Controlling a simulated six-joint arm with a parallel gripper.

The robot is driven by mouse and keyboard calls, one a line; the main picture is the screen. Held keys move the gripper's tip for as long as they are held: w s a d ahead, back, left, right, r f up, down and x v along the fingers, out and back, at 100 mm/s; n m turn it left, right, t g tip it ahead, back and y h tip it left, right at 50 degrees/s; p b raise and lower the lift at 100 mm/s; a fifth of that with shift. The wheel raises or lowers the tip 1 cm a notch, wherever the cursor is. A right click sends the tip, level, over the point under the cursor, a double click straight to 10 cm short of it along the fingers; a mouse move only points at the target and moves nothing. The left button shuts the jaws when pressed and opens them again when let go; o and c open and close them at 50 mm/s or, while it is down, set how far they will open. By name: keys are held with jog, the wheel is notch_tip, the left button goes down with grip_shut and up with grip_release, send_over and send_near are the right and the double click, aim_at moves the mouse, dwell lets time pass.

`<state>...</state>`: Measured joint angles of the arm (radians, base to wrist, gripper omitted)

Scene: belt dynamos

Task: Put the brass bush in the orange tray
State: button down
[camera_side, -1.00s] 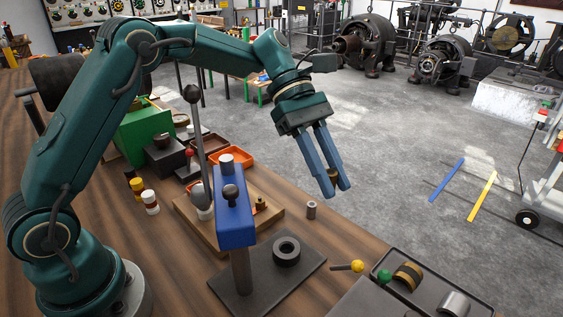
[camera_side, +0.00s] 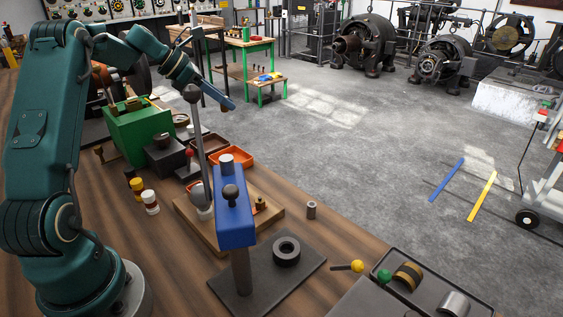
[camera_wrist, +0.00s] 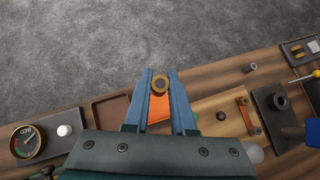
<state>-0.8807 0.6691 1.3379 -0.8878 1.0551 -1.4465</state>
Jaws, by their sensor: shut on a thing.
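The brass bush (camera_wrist: 160,84) is held between the fingertips of my gripper (camera_wrist: 160,86), as the wrist view shows, a ring with a dark hole. In the side view my gripper (camera_side: 228,106) is raised high above the back of the bench, and I cannot make out the bush there. The orange tray (camera_side: 236,158) lies on the bench behind the blue press and below my gripper. In the wrist view the orange tray (camera_wrist: 159,112) shows between the fingers, beyond the bush and partly hidden by them.
A brown tray (camera_wrist: 106,112) sits beside the orange one. A tall lever with a dark knob (camera_side: 192,93) stands close to my gripper in the side view. The blue press (camera_side: 233,208), a wooden board (camera_side: 270,216) and a grey cylinder (camera_side: 311,210) are nearer the camera.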

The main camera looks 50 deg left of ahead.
aim_at(230, 152)
notch_tip(230, 152, down, 15)
jog(key=shift+d+r, duration=0.15)
dwell(0.4)
jog(key=c, duration=0.8)
grip_release()
jog(key=shift+o, duration=0.2)
jog(key=shift+r, duration=0.1)
jog(key=v, duration=1.2)
